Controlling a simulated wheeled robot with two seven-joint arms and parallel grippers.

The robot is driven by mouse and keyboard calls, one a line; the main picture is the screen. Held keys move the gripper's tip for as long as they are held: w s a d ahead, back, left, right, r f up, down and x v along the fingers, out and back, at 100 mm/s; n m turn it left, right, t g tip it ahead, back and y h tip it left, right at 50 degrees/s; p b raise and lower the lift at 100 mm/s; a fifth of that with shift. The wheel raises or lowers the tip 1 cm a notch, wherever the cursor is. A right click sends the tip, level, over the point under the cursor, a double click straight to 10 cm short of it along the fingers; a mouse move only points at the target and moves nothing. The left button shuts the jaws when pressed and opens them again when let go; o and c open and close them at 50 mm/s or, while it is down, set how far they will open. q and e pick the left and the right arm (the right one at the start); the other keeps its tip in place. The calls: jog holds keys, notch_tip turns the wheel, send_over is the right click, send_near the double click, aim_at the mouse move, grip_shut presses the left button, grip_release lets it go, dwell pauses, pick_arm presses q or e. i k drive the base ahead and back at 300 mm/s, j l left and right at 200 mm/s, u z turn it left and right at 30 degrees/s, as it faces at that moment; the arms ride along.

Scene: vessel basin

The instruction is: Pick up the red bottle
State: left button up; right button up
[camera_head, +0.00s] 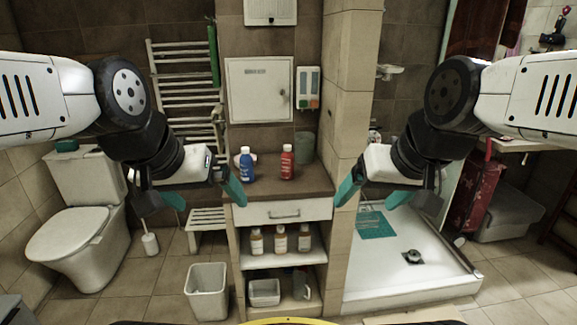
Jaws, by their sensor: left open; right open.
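The red bottle (287,162) stands upright on the brown top of the cabinet (268,188), right of the middle of that top. A blue bottle (247,164) stands to its left, apart from it. My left gripper (205,198) is open and empty, left of both bottles, with one teal finger near the cabinet's left edge. My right gripper (372,192) is open and empty, to the right of the red bottle, in front of the tiled pillar and shower area. Neither gripper touches a bottle.
A tiled pillar (345,90) stands right of the cabinet. A grey-green cup (304,147) is behind the red bottle. Several amber bottles (280,238) stand on the shelf below. A toilet (75,235) is at left, a white bin (207,290) on the floor.

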aim_at(287, 157)
jog(key=i+l+u, duration=0.35)
jog(key=i, duration=0.2)
jog(key=i+l+u, duration=0.4)
jog(key=i, duration=0.15)
